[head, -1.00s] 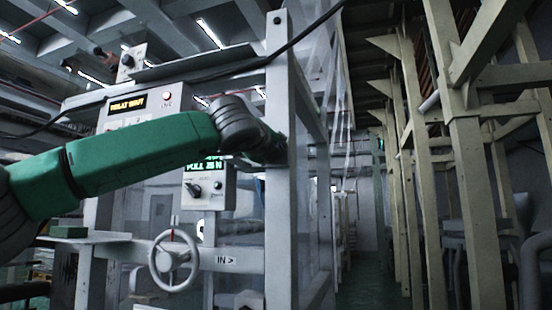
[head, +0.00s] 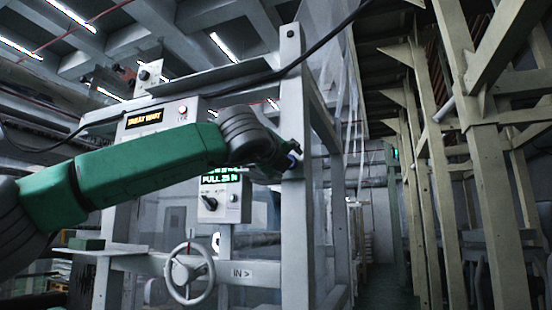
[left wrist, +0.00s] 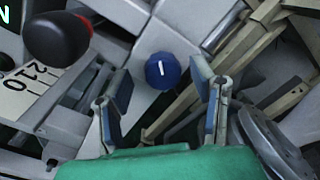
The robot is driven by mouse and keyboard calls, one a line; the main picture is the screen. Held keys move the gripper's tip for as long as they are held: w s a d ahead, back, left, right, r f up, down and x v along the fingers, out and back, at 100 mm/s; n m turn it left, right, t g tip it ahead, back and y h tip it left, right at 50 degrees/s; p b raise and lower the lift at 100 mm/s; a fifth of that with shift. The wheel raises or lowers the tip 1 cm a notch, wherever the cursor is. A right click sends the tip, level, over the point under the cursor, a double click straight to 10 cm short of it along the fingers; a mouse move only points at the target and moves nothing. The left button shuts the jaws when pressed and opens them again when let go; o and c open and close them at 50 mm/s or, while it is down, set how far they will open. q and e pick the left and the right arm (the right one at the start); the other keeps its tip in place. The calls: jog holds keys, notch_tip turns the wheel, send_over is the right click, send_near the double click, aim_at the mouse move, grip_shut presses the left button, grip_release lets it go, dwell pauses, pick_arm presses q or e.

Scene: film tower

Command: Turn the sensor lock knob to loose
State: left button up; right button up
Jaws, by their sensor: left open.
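A round blue knob (left wrist: 162,70) with a white pointer line shows in the left wrist view, on a pale grey post. It appears to be the sensor lock knob; no loose or lock marking is readable. My left gripper (left wrist: 161,90) is open, its two blue-padded fingers standing on either side of the knob in the picture. I cannot tell whether they touch it. In the head view my green left arm reaches across to the tower's front post, and my left gripper (head: 286,160) is small and partly hidden by its own wrist there. My right gripper is not in view.
A black knob with a red band (left wrist: 58,38) and a numbered scale (left wrist: 28,88) lie left in the wrist view. The head view shows a pull display panel (head: 222,192), a handwheel (head: 189,272) and timber posts (head: 495,190) beyond an open aisle.

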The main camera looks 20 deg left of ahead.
pick_arm(q)
jog(key=s, duration=1)
jog(key=shift+s+a+f, duration=0.2)
jog(key=shift+a+f, duration=0.05)
jog(key=shift+a, duration=0.1)
